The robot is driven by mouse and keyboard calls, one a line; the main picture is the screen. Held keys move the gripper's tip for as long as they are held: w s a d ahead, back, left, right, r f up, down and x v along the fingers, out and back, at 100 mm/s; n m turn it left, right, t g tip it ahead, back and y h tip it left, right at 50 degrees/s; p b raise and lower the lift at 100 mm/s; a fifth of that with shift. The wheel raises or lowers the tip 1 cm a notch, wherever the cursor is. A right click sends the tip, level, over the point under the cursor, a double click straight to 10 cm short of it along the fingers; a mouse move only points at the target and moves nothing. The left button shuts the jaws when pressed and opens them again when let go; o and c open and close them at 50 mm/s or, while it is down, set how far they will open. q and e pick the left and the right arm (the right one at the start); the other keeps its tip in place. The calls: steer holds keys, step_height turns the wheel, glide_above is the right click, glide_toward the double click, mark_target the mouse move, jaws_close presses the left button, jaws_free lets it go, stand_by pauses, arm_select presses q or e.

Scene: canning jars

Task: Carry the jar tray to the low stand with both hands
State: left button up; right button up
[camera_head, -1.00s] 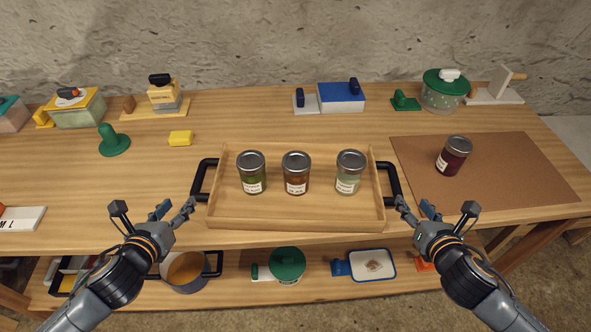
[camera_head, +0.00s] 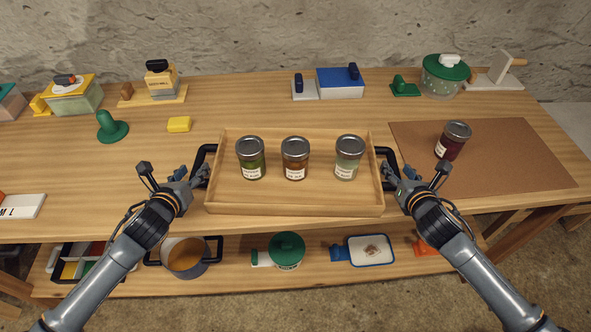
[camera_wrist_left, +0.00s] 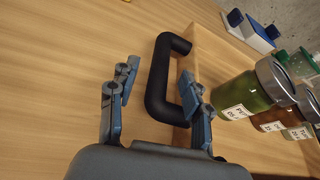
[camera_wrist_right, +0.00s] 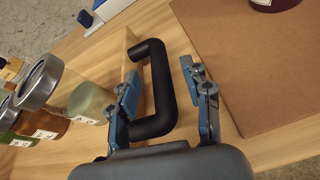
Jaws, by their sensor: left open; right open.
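The wooden jar tray (camera_head: 295,210) sits on the table and holds a green jar (camera_head: 250,160), an amber jar (camera_head: 295,160) and a pale green jar (camera_head: 348,160), all upright with grey lids. My left gripper (camera_head: 199,173) is open at the tray's left black handle (camera_wrist_left: 157,75); its fingers lie on either side of the bar in the left wrist view. My right gripper (camera_head: 390,180) is open at the right black handle (camera_wrist_right: 162,85), its fingers likewise either side of the bar. I cannot make out a separate low stand.
A dark red jar (camera_head: 453,141) stands on a brown mat (camera_head: 500,170) at the right. A blue-lidded box (camera_head: 340,84) and a green-lidded pot (camera_head: 444,76) are at the back. A lower shelf (camera_head: 225,285) holds a pot (camera_head: 186,258) and a green-lidded container (camera_head: 286,251).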

mark_target(195, 166)
arm_select(q)
steer(key=shift+x, duration=2.2)
arm_select(e)
steer(key=shift+x, duration=2.15)
arm_select(q)
jaws_close()
arm_select(e)
jaws_close()
arm_select(q)
steer(key=shift+w+r, duration=0.1)
steer(key=shift+r, duration=0.1)
arm_select(e)
steer(key=shift+w+r, duration=0.15)
steer(key=shift+r, duration=0.1)
